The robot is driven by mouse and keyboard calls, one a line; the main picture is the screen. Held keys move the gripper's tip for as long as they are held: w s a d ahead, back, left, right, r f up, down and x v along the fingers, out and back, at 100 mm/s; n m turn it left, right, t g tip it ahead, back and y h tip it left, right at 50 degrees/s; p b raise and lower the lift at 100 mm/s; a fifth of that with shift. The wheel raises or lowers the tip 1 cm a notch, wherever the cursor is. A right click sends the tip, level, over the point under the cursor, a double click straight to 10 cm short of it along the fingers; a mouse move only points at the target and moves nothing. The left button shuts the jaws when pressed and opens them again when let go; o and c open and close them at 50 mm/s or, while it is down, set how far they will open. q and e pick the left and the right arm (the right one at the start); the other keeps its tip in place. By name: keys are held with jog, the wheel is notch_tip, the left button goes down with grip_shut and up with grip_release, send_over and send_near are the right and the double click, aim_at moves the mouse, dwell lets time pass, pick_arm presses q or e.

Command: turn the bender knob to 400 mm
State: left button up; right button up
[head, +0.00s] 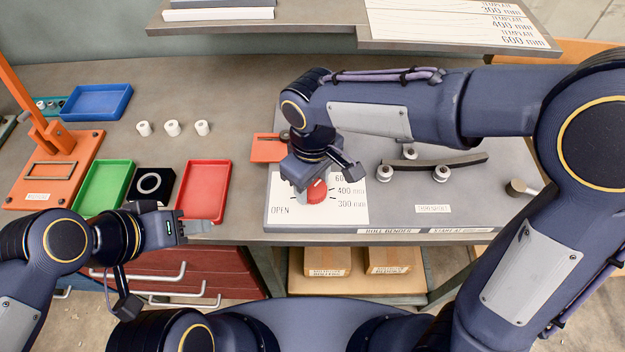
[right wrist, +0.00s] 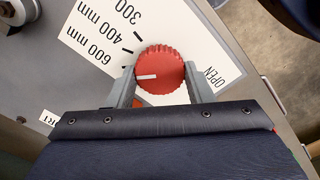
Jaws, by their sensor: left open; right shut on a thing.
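The red bender knob (head: 317,192) sits on a white dial plate (head: 347,209) at the front of the roll bender. In the right wrist view, the ribbed knob (right wrist: 160,70) lies between both fingers of my right gripper (right wrist: 161,88), which is shut on it. Its white mark points left, toward the finger beside the 600 mm label and past the 400 mm tick. That finger hides the dial there. In the head view, my right gripper (head: 312,185) partly covers the dial. My left gripper (head: 202,228) is open and empty near the bench's front edge.
Bender rollers hold a dark bar (head: 440,165) right of the dial. Red (head: 204,190), green (head: 102,188) and blue (head: 97,101) trays and several white cylinders stand on the bench at left. A shelf (head: 330,28) overhangs the back.

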aim_at(313, 186)
jog(key=shift+m, duration=2.8)
jog(key=o, duration=1)
notch_tip(313, 186, up, 8)
jog(key=shift+f, duration=0.1)
